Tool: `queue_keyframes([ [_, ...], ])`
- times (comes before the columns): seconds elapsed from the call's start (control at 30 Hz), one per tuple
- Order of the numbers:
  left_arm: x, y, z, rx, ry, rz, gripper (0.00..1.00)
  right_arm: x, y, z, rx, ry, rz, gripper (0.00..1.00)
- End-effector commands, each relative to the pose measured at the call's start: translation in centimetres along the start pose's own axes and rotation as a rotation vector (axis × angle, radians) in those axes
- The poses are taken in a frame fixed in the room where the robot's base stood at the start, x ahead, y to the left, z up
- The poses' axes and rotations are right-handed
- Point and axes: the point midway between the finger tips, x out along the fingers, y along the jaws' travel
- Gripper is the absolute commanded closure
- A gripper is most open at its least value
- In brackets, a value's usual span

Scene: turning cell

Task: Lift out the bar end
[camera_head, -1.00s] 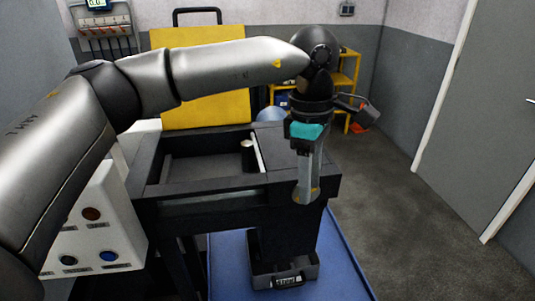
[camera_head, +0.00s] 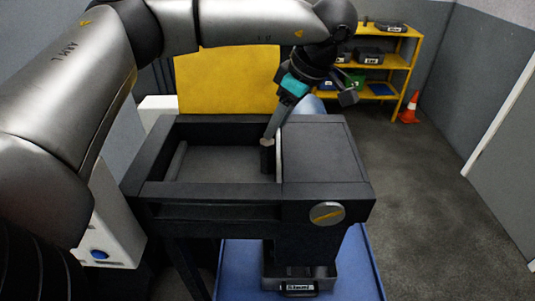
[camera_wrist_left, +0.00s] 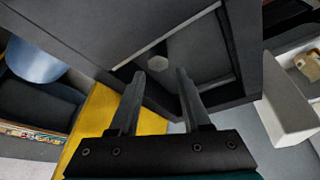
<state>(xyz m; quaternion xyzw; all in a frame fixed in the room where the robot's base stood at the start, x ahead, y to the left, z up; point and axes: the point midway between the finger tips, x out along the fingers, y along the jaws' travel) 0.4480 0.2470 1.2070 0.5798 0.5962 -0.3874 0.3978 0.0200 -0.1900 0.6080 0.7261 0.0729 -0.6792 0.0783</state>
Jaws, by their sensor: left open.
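The bar end shows in the left wrist view as a small pale grey, many-sided face (camera_wrist_left: 157,63) inside the dark open box. My left gripper (camera_wrist_left: 160,74) is open, with one fingertip on each side of the bar end in that picture. I cannot tell how deep the fingers reach around it. In the head view the left gripper (camera_head: 267,152) points down into the box, close to its light inner divider. The fingers hide most of the bar end there. My right gripper is not in view.
The dark box (camera_head: 160,190) has a flat closed top on its right. A grey labelled bin (camera_head: 298,284) stands below on a blue surface (camera_head: 235,270). A yellow panel (camera_head: 225,80) stands behind. A yellow shelf (camera_head: 398,60) and an orange cone (camera_head: 411,108) are at the back right.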

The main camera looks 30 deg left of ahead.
Motion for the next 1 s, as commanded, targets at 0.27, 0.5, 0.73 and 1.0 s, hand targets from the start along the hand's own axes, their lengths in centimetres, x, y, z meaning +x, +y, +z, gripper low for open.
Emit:
queue_keyframes([
  [0.27, 2.2, 0.0, 0.0, 0.001, 0.000, -0.001, 0.53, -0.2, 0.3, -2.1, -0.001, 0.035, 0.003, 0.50],
  [0.5, 5.8, 0.1, 0.0, 0.000, 0.000, -0.002, 0.53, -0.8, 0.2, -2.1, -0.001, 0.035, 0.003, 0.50],
  [0.73, 7.0, 0.2, 0.0, 0.000, -0.001, 0.001, 0.53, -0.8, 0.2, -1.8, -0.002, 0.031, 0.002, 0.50],
  [1.0, 6.9, 0.2, 0.0, -0.001, -0.001, 0.001, 0.68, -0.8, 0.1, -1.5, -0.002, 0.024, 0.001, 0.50],
])
